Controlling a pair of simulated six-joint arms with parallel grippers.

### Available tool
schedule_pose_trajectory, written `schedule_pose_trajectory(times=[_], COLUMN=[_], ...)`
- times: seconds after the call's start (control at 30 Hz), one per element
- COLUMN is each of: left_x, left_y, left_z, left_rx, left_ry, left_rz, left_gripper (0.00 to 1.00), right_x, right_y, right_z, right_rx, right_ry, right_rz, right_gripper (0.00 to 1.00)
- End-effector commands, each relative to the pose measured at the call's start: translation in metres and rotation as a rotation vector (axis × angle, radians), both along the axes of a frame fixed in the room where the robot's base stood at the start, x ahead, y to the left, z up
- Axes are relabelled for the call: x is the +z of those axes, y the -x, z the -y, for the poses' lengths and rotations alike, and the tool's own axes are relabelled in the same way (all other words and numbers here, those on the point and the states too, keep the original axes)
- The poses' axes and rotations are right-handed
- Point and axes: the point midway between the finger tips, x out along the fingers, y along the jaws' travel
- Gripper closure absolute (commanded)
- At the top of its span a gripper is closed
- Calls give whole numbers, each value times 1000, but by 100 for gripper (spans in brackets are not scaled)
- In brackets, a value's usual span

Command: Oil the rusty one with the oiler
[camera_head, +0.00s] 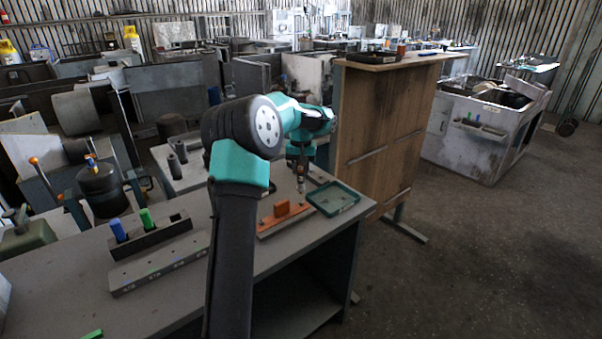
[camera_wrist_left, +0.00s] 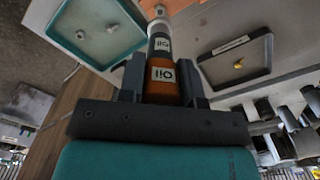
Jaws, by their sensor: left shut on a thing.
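My left gripper (camera_head: 299,160) is over the far part of the workbench, pointing down. In the left wrist view its fingers (camera_wrist_left: 162,75) are shut on the oiler (camera_wrist_left: 162,82), an orange bottle with a grey upper part and "Oil" labels. In the head view the oiler's lower end (camera_head: 300,184) shows below the gripper, just behind an orange-brown block (camera_head: 283,208) on a rust-coloured strip. I cannot tell if the tip touches anything. Part of an orange-brown surface (camera_wrist_left: 178,4) shows beyond the tip in the left wrist view. My right gripper is not in view.
A teal tray (camera_head: 350,206) sits right of the strip, by the bench edge. A grey bar (camera_head: 160,268) and a rack with blue and green handles (camera_head: 150,237) lie nearer on the bench. A wooden panel (camera_head: 385,130) stands behind the tray.

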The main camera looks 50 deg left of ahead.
Motion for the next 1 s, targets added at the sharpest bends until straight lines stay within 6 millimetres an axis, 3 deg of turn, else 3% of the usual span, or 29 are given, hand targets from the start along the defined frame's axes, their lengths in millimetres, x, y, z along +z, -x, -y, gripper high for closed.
schedule_pose_trajectory(times=[0.53, 1.0], left_x=[34, 36], left_y=[0, 0], left_z=[0, 0], left_rx=[0, 0], left_ry=[0, 0], left_rz=[1, 0], left_gripper=[97, 97], right_x=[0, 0], right_y=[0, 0], right_z=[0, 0], right_rx=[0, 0], right_ry=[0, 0], right_rz=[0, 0], right_gripper=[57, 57])
